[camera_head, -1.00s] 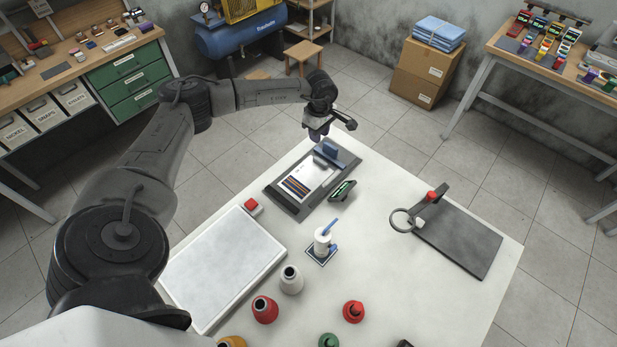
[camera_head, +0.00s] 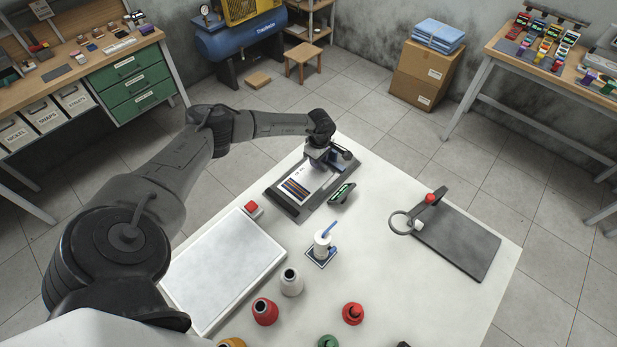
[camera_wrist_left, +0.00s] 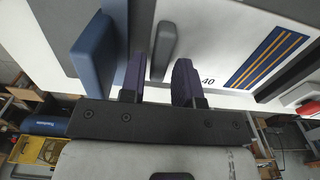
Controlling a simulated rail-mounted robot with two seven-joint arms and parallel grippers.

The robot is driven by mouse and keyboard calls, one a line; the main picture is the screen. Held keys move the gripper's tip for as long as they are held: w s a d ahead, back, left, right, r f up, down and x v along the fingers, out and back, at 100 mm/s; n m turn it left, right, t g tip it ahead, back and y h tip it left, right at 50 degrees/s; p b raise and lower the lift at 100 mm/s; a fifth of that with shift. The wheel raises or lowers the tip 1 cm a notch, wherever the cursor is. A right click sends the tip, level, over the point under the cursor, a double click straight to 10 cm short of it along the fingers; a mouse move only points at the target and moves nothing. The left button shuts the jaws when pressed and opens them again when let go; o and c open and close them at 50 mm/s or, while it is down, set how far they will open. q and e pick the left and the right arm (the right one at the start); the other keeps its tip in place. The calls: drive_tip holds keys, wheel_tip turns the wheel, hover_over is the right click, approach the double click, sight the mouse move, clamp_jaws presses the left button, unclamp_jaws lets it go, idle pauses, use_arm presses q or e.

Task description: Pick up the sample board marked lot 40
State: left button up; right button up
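The sample board (camera_head: 303,179), white with dark blue and orange stripes, lies in a dark grey fixture (camera_head: 286,205) at the table's far corner. In the left wrist view the board (camera_wrist_left: 228,45) shows "40" beside its stripes. A grey upright tab (camera_wrist_left: 163,42) stands at the board's end. My left gripper (camera_head: 328,158) is low over that end. Its two purple fingers (camera_wrist_left: 160,80) are apart, one on each side of the tab, with visible gaps. A blue block (camera_wrist_left: 95,45) stands just outside one finger. My right gripper is in neither view.
A small dark device with a green display (camera_head: 342,193) lies close beside the fixture. A white slab (camera_head: 225,270), a red button (camera_head: 251,208), a white cup (camera_head: 322,240) and several bottles occupy the near table. A dark plate (camera_head: 460,243) with a ring lies right.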

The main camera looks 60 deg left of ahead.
use_arm(q)
drive_tip(key=shift+f, duration=0.6)
clamp_jaws()
drive_tip(key=shift+r, duration=0.1)
